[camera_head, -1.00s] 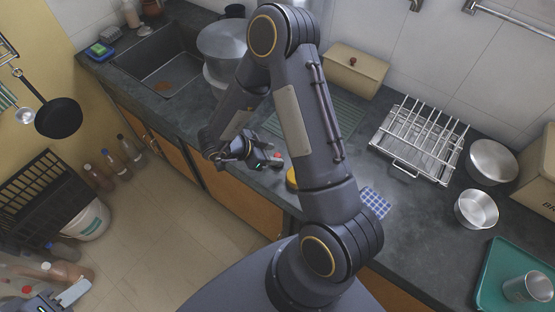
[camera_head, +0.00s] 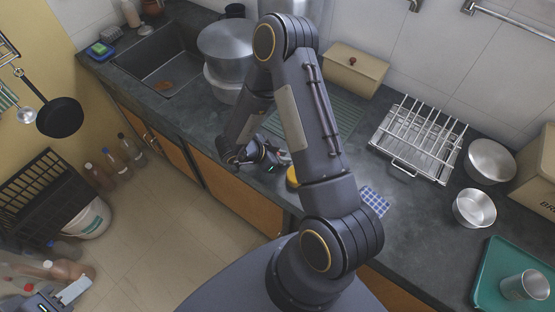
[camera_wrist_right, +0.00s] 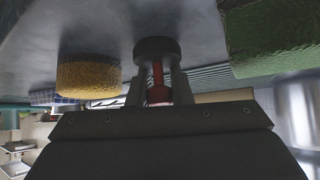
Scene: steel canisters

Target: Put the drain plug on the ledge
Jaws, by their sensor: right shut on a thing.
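The drain plug shows in the right wrist view as a dark round disc (camera_wrist_right: 157,48) with a red stem and knob (camera_wrist_right: 159,88). My right gripper (camera_wrist_right: 158,98) is shut on the red knob. The disc is close to the grey counter surface; I cannot tell whether it touches. In the head view my right gripper (camera_head: 283,160) is low over the counter near its front edge, and the plug is mostly hidden there. My left gripper (camera_head: 72,292) is at the bottom left corner, partly cut off, its jaw opening unclear. I cannot pick out the ledge with certainty.
A yellow sponge (camera_head: 292,177) is close beside my right gripper, with a green rough block (camera_wrist_right: 268,38) on the other side. A checked cloth (camera_head: 374,202), dish rack (camera_head: 418,140), large pot (camera_head: 222,40) and sink (camera_head: 160,62) stand along the counter (camera_head: 335,85).

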